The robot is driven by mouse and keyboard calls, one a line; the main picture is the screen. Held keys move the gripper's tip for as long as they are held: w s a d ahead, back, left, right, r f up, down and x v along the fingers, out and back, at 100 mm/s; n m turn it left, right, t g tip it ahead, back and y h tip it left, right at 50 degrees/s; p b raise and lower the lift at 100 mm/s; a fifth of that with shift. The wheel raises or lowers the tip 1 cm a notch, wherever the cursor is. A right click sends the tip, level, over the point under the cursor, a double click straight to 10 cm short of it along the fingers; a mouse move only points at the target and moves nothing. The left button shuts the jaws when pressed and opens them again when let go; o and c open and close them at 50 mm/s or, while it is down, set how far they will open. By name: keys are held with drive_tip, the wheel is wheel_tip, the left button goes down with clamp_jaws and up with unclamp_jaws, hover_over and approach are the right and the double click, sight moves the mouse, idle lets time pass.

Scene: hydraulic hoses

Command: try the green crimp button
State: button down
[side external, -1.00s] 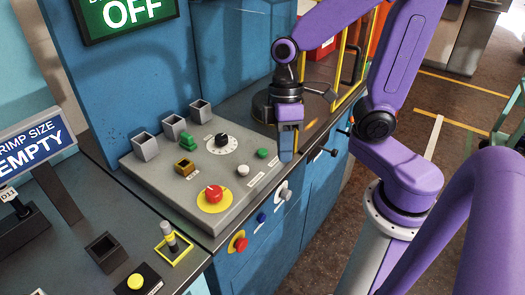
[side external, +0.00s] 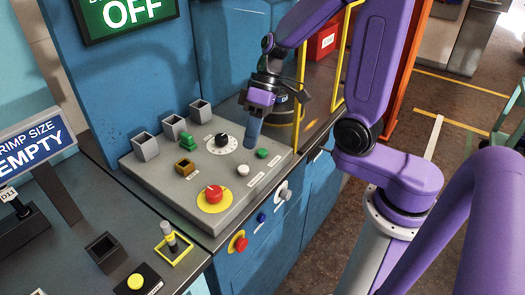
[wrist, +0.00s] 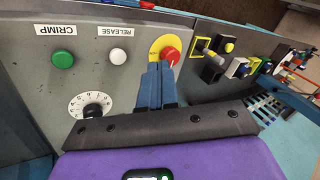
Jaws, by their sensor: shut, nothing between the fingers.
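The green crimp button (side external: 262,153) sits on the sloped grey control panel (side external: 230,200), near its right edge. In the wrist view the green button (wrist: 62,60) is at the upper left, below a label reading CRIMP. My gripper (side external: 252,140) is shut and empty, its blue fingers pointing down above the panel, just left of the green button in the side view. In the wrist view the shut fingers (wrist: 158,75) lie right of the green button and below the white RELEASE button (wrist: 117,56). I see a gap between fingers and button, but cannot tell their height.
A red knob on a yellow disc (side external: 213,194), a black dial (side external: 221,140) and a small brass square socket (side external: 185,168) share the panel. Grey square holders (side external: 145,146) line its back. A yellow frame (side external: 301,90) stands behind. A green sign (side external: 128,15) reads OFF.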

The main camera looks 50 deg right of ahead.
drive_tip(key=shift+w+d+m+t, duration=0.75)
drive_tip(key=shift+w+m+t, duration=0.2)
drive_tip(key=shift+w, duration=0.35)
drive_tip(key=m+t, duration=0.5)
drive_tip(key=t, duration=0.1)
hover_over(266, 151)
drive_tip(key=shift+r+n, duration=0.25)
drive_tip(key=shift+r, duration=0.1)
drive_tip(key=shift+d, duration=0.1)
drive_tip(key=shift+f, duration=4.45)
drive_tip(key=shift+f, duration=0.4)
